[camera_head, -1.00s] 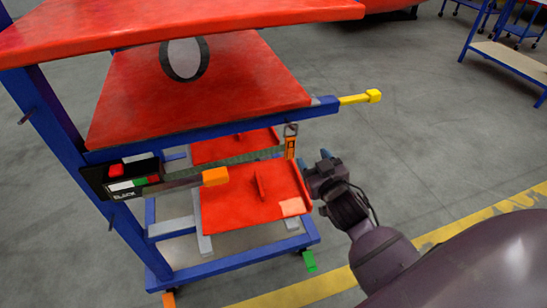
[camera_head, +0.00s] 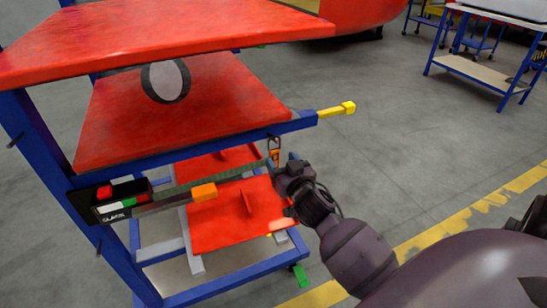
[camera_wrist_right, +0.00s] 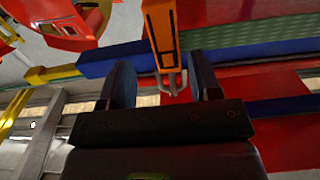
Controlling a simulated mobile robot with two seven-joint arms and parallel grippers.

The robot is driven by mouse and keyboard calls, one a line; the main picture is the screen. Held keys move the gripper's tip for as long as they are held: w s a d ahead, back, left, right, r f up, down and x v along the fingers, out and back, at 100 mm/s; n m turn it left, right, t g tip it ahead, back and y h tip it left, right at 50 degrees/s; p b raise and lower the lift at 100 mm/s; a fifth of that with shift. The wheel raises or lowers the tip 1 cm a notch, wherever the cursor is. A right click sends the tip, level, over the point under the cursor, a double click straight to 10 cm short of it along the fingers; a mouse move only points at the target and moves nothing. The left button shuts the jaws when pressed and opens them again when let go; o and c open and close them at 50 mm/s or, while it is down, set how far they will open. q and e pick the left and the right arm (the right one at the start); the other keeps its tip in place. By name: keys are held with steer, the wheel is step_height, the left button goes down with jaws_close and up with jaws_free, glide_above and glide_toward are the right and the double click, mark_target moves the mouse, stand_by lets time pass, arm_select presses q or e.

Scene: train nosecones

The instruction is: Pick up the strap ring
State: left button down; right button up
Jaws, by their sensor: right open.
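The strap ring is a small metal loop (camera_head: 273,142) at the upper end of a short orange strap piece (camera_head: 274,157), at the trolley's right side below the yellow-tipped bar. In the right wrist view the metal loop (camera_wrist_right: 173,82) shows at the end of the orange strap, between the two fingers in the picture. My right gripper (camera_head: 291,165) is just right of the orange strap in the head view. It is open, with dark blue fingers (camera_wrist_right: 160,75) apart; I see no contact with the ring. My left gripper is not in view.
A blue-framed trolley carries red panels (camera_head: 190,110). A yellow-tipped bar (camera_head: 338,110) juts right above my gripper.

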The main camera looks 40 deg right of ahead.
mark_target(275, 157)
steer(key=shift+w, duration=0.5)
steer(key=x, duration=0.3)
steer(key=shift+w+a+b, duration=0.2)
steer(key=shift+a+b, duration=0.05)
steer(key=shift+b, duration=0.1)
steer(key=shift+w+d, duration=0.15)
steer(key=shift+w, duration=0.4)
